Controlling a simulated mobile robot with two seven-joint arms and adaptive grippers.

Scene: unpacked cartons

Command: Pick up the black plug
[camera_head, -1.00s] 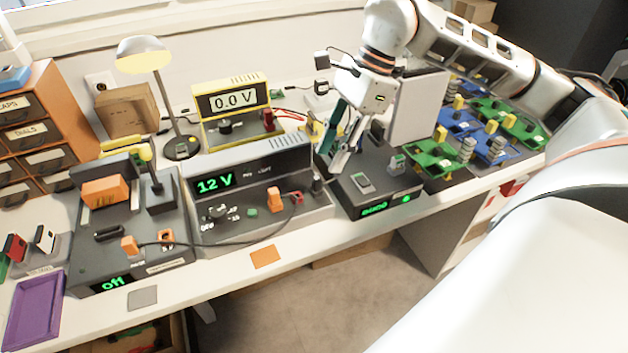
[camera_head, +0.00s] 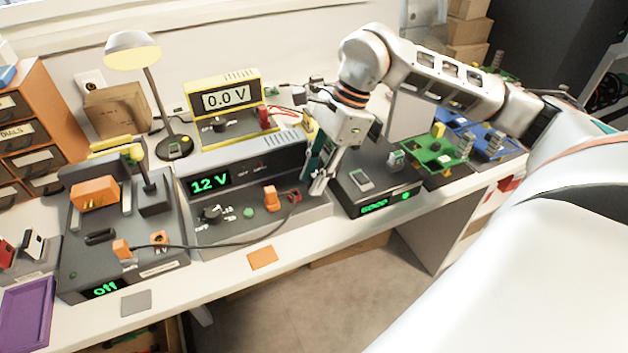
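My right gripper (camera_head: 318,186) is at the right end of the grey power supply (camera_head: 225,240) whose display reads 12 V. Its fingers point down and their tips are low at the front right of the supply. I cannot make out the black plug now; the fingers cover the spot where a small dark plug showed earlier. Whether the fingers are apart or closed on it is not clear. My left gripper is not in view.
A grey box with a lit green display (camera_head: 376,207) stands just right of the gripper. The yellow 0.0 V meter (camera_head: 226,101) is behind the supply. A lamp (camera_head: 133,51) and a grey unit reading off (camera_head: 105,288) are at left. Green and blue boards lie at right.

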